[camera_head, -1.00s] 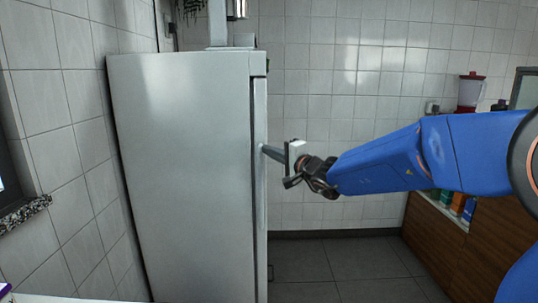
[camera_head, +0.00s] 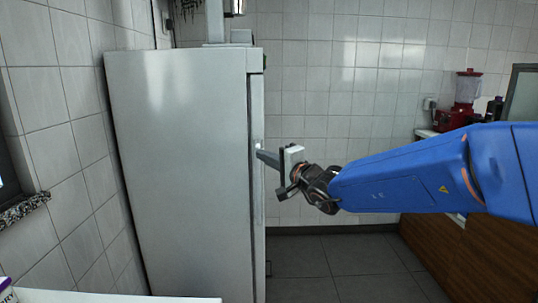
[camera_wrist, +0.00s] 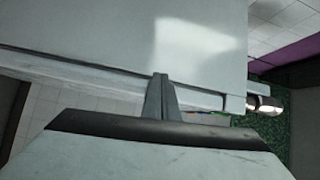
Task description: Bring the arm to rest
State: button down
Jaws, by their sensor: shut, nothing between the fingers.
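My gripper (camera_head: 262,157) is at the end of my blue arm (camera_head: 420,178), which reaches in from the right in the head view. Its fingers are shut together with nothing between them. They point left at the front edge of a tall white fridge (camera_head: 180,170). In the wrist view the closed fingers (camera_wrist: 160,80) overlap the fridge's door edge (camera_wrist: 90,75). I cannot tell whether the fingertips touch the door. The fridge door looks closed.
A red blender (camera_head: 466,90) stands on the counter at the right, above brown cabinets (camera_head: 425,250). A tiled wall is behind. Grey floor (camera_head: 320,268) is clear below the arm. A white surface (camera_head: 120,298) shows at the lower left.

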jog(key=s+d+f+n+g, duration=0.2)
jog(key=s+f+n+g, duration=0.1)
jog(key=s, duration=0.4)
jog(key=s+d+f+n+g, duration=0.2)
jog(key=s+n, duration=0.1)
jog(key=s, duration=0.5)
jog(key=s+d+f+n+g, duration=0.1)
jog(key=s+f+n+g, duration=0.2)
jog(key=s, duration=0.4)
jog(key=s+d+f+g+h, duration=0.1)
jog(key=s+d+f+h, duration=0.4)
jog(key=d, duration=0.7)
jog(key=s+d+f+h, duration=0.6)
jog(key=s+d+f, duration=0.3)
jog(key=d, duration=0.3)
jog(key=shift+s+d+g, duration=0.4)
jog(key=shift+s, duration=0.4)
